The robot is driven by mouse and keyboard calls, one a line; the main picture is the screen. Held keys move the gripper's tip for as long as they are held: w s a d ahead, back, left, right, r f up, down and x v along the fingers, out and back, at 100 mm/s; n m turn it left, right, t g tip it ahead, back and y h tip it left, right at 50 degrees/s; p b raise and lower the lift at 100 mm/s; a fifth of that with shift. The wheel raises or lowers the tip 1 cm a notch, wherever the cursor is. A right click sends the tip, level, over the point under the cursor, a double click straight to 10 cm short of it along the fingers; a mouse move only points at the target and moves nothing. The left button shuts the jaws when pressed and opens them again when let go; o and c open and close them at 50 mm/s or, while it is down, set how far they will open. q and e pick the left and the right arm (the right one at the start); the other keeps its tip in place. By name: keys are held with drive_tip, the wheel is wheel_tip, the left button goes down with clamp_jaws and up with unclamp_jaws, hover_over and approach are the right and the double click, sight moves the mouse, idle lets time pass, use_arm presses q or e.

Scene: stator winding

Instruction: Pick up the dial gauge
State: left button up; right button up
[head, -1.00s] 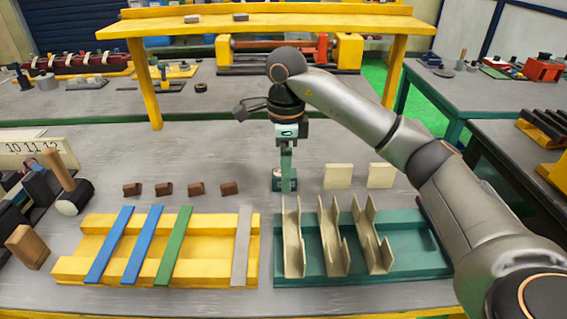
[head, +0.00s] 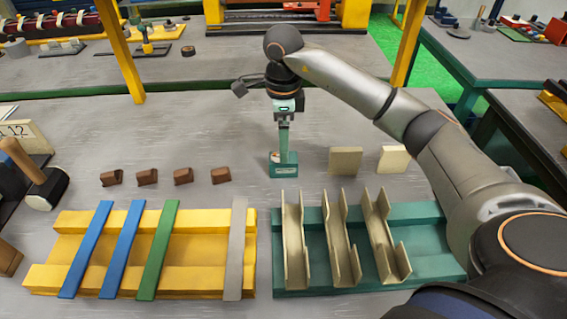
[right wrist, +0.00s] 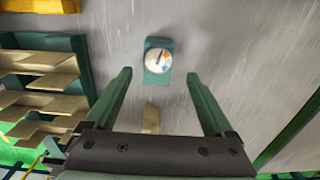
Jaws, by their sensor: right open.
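The dial gauge is a small green block with a round white dial. In the right wrist view the gauge (right wrist: 158,68) lies face up just beyond the fingertips, in line with the gap between them. In the head view the gauge (head: 283,168) stands on the grey table behind the green tray. My right gripper (head: 284,148) points down over it, with the fingers seen edge-on. In the right wrist view the right gripper (right wrist: 158,78) is open, with nothing between its fingers. My left gripper is in neither view.
A green tray (head: 430,265) with several beige channels is in front of the gauge. A yellow tray (head: 50,278) with coloured strips is at front left. Brown blocks (head: 183,176) stand left of the gauge, beige plates (head: 345,160) right. A mallet (head: 45,190) lies far left.

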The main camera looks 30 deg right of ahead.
drive_tip(key=f, duration=0.6)
drive_tip(key=shift+s+a+f, duration=0.1)
drive_tip(key=shift+s+f, duration=0.1)
drive_tip(key=shift+f, duration=0.05)
drive_tip(key=c, duration=1.4)
drive_tip(key=shift+r, duration=0.1)
